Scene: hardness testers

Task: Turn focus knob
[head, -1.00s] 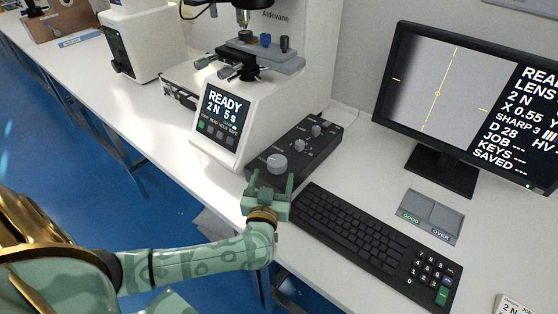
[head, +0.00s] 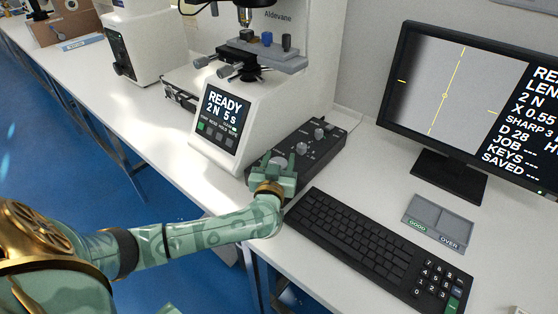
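The large grey focus knob (head: 279,161) sits at the near left end of a dark control box (head: 325,149), beside the white hardness tester (head: 220,152). My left gripper (head: 278,164) is over that end of the box, with one finger on each side of the knob. The fingers partly hide the knob, and I cannot tell whether they touch it. The monitor (head: 455,100) shows a grey field with yellow cross lines and a text column with a SHARP line. My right gripper is not in view.
A black keyboard (head: 365,240) lies close to the right of my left gripper. A grey tray marked GOOD and OVER (head: 438,219) lies beyond it. Smaller knobs (head: 319,134) stand farther back on the control box. The tester's screen (head: 222,110) reads READY.

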